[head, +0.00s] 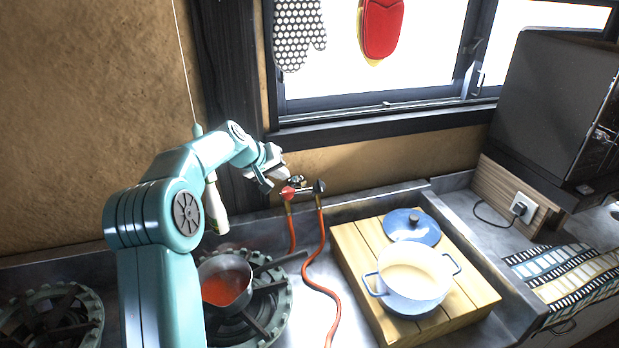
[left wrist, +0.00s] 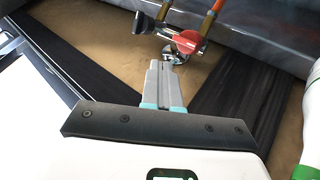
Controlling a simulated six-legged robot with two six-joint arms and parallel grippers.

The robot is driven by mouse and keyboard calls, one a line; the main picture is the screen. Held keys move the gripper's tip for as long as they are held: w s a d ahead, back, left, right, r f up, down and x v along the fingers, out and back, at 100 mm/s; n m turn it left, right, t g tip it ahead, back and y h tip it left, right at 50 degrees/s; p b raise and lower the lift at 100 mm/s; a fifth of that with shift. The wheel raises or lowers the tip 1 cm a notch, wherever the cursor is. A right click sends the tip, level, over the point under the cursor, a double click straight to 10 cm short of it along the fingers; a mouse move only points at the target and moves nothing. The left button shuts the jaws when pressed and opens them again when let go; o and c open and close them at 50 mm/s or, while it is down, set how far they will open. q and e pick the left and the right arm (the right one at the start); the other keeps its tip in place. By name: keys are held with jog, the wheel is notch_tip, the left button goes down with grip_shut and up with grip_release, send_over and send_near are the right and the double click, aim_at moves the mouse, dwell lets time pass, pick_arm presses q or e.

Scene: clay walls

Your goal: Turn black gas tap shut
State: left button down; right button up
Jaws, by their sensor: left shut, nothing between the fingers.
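The gas tap is a small double valve on the wall below the window, with a chrome body. Its black tap (head: 319,187) is on the right in the head view, and its red tap (head: 288,193) is on the left. The left wrist view shows the black tap (left wrist: 139,22) at the upper left and the red tap (left wrist: 188,42) to its right. My left gripper (head: 271,178) is shut and empty, just left of the red tap. In the left wrist view its closed fingertips (left wrist: 167,62) point at the chrome fitting; I cannot tell whether they touch. My right gripper is out of view.
Orange hoses (head: 318,262) hang from the taps to the counter. A red-filled pan (head: 226,282) sits on a burner below my left arm. A white pot (head: 413,283) and blue lid (head: 411,227) rest on a wooden board (head: 362,262). A dark appliance (head: 548,105) stands right.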

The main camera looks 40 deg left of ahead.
aim_at(319, 187)
pick_arm(q)
jog(key=w+d+f+p, duration=0.1)
jog(key=w+f+p, duration=0.3)
jog(key=w, duration=0.5)
notch_tip(319, 187, down, 2)
jog(key=shift+d, duration=0.25)
jog(key=shift+r, duration=0.1)
jog(key=shift+s, duration=0.1)
